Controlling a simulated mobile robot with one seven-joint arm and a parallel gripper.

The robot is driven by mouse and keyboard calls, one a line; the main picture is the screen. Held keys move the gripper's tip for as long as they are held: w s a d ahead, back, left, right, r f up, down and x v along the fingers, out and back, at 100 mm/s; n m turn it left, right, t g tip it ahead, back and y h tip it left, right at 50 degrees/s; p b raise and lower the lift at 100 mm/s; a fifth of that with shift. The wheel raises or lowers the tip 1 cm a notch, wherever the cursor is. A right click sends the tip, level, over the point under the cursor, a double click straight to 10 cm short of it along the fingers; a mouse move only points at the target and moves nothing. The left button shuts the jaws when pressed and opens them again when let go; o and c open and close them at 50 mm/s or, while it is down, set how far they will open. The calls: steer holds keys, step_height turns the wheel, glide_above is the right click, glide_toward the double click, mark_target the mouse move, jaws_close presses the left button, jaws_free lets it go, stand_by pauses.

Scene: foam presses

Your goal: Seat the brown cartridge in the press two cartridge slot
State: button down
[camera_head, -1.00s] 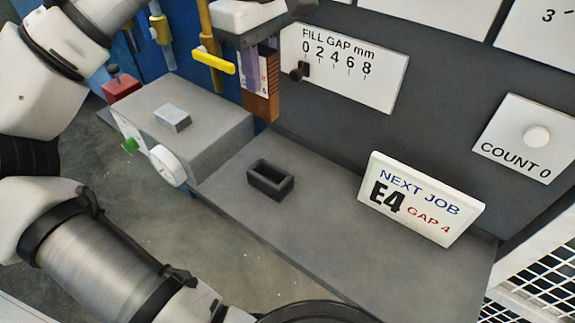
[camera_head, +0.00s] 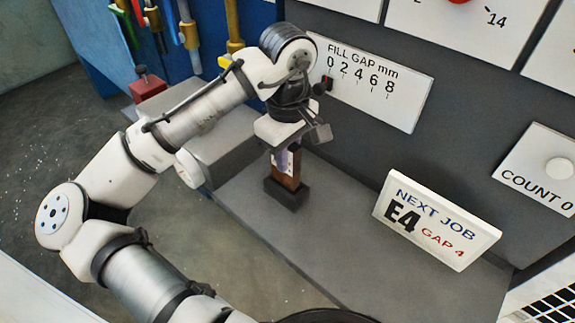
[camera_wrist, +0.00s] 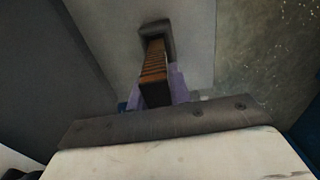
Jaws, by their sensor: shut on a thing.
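The brown cartridge (camera_head: 292,172) is upright in my gripper (camera_head: 284,155), gripped near its top. Its lower end meets the dark rectangular cartridge slot (camera_head: 286,196) on the grey press bed and looks to be within its rim. How deep it sits cannot be told. In the wrist view the ribbed brown cartridge (camera_wrist: 153,72) runs from between the purplish fingers (camera_wrist: 165,90) to the dark slot (camera_wrist: 157,30), whose walls show around its far end.
A white sign (camera_head: 436,220) reading NEXT JOB E4 GAP 4 stands on the bed (camera_head: 350,255) to the right. The FILL GAP scale (camera_head: 372,82) is on the wall behind. A grey block (camera_head: 225,140) is at left. The bed's front is clear.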

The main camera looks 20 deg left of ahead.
steer(key=shift+f, duration=2)
steer(key=shift+f, duration=0.1)
steer(key=c, duration=1.3)
jaws_free()
step_height(320, 180, up, 12)
steer(key=shift+r+b, duration=0.15)
steer(key=shift+b, duration=0.55)
